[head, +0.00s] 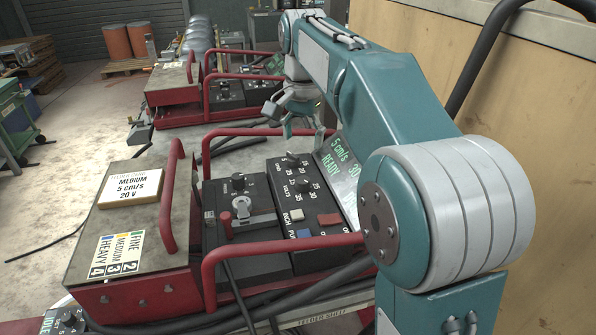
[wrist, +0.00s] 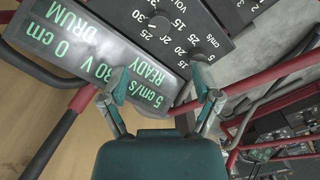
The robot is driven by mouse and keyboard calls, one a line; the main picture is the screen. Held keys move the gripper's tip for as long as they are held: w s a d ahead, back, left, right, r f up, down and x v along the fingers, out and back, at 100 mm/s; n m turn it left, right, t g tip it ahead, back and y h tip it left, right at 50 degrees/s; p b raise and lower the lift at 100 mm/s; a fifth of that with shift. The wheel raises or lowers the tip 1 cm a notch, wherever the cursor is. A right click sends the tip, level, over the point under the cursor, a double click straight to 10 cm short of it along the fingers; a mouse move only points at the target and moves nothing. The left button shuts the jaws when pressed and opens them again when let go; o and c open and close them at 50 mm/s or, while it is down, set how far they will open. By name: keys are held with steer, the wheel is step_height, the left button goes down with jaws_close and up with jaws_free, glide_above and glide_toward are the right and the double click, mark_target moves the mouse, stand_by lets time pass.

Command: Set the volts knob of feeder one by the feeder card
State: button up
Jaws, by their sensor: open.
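The feeder card (head: 132,187) lies on the lid of the nearest red-framed feeder and reads MEDIUM, 5 cm/s, 20 V. The volts knob (head: 302,186) is a black dial on that feeder's dark panel, with a scale up to 35; it also shows in the wrist view (wrist: 160,25). The speed knob (head: 292,160) sits just beyond it. The tilted display (wrist: 95,45) reads 5 cm/s, 30 V, 0 cm, READY, DRUM. My gripper (head: 303,128) is open and empty above the panel's far end. In the wrist view its fingertips (wrist: 162,78) are spread around the speed knob's side, apart from the volts knob.
A toggle lever (head: 242,210) and push buttons (head: 328,219) sit near the knobs. Red tube handles (head: 215,260) rise around the feeder. A second red feeder (head: 172,90) stands behind. A tan wall panel (head: 540,130) is close on the right. Black cables run along the shelf.

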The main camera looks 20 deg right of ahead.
mark_target(302, 179)
step_height(302, 179, down, 11)
steer(key=shift+r, duration=0.1)
stand_by(0.4)
jaws_close()
